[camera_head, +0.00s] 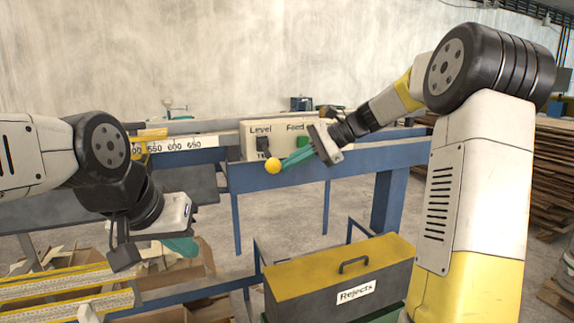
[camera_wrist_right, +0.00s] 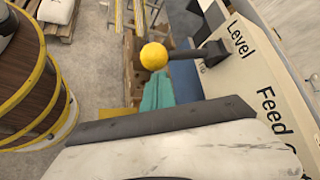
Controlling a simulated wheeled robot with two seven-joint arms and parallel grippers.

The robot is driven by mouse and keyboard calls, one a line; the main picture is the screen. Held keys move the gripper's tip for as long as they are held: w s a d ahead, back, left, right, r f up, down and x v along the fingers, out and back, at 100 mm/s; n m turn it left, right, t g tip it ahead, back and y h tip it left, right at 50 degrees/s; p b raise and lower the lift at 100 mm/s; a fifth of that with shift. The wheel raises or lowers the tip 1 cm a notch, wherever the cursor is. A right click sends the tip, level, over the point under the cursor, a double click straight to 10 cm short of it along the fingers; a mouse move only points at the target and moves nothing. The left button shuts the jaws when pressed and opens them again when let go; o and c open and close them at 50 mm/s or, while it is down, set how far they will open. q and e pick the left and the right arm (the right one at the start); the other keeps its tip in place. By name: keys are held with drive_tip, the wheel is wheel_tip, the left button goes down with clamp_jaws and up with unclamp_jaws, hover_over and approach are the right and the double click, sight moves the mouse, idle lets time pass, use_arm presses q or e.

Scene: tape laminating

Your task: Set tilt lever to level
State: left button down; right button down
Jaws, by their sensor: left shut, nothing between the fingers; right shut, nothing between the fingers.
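The tilt lever has a yellow ball knob (camera_head: 272,166) on a short dark stem and juts out from a cream control panel (camera_head: 281,143). "Level" is printed above the lever, and lettering below it is partly hidden. In the right wrist view the knob (camera_wrist_right: 153,56) and stem stand out sideways from the panel face. My right gripper (camera_head: 287,163) has teal fingers, shut and empty, with the tips right beside the knob; I cannot tell whether they touch it. My left gripper (camera_head: 184,247) is shut and empty, low at the left, far from the lever.
A green button (camera_head: 302,141) under "Feed" sits right of the lever, close to my right wrist. A blue frame (camera_head: 270,178) runs below the panel. A rejects box (camera_head: 340,275) with a yellow lid stands in front. A numbered scale (camera_head: 180,145) lies left of the panel.

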drive_tip(key=shift+r, duration=0.15)
wheel_tip(320, 180, up, 6)
drive_tip(key=m+g+h, duration=0.1)
drive_tip(key=m+g, duration=0.1)
drive_tip(key=g, duration=0.1)
idle(0.4)
drive_tip(key=shift+s+r, duration=0.1)
drive_tip(key=shift+r, duration=0.7)
